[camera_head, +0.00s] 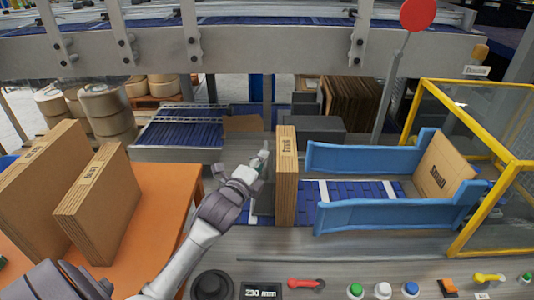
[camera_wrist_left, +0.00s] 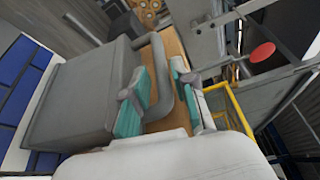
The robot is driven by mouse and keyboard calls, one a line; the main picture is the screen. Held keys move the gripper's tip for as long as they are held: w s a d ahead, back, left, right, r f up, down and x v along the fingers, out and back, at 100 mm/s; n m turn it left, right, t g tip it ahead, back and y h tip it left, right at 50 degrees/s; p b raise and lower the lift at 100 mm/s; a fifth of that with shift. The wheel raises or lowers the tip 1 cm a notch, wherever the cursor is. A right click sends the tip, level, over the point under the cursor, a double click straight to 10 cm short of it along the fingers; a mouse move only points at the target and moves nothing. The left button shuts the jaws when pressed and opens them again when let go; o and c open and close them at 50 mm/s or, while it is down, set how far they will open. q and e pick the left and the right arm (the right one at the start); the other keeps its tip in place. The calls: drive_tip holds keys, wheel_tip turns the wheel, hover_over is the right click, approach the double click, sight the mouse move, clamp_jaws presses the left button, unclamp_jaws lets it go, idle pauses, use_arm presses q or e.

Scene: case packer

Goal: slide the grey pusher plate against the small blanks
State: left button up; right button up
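A stack of small blanks (camera_head: 287,190), marked "Small", stands upright at the left mouth of the blue side rails. My left gripper (camera_head: 262,158) is just left of the stack, near its upper part. In the left wrist view the two teal-padded fingers (camera_wrist_left: 163,97) are apart, with a rounded grey bar (camera_wrist_left: 163,70) between them. Whether they press on it is unclear. A large grey block (camera_wrist_left: 75,100) lies left of the bar, and brown cardboard shows behind it. My right gripper is out of view.
A yellow-framed guard (camera_head: 463,165) stands right. Larger blanks stand on the orange table (camera_head: 160,215). A control panel with knobs (camera_head: 383,290) runs along the front.

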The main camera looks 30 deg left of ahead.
use_arm(q)
drive_tip(key=shift+w+a+f, duration=0.1)
drive_tip(key=shift+w+a, duration=0.1)
drive_tip(key=shift+w, duration=0.8)
drive_tip(key=shift+w+a+f, duration=0.1)
drive_tip(key=shift+w+a, duration=0.05)
drive_tip(key=shift+w, duration=0.85)
clamp_jaws()
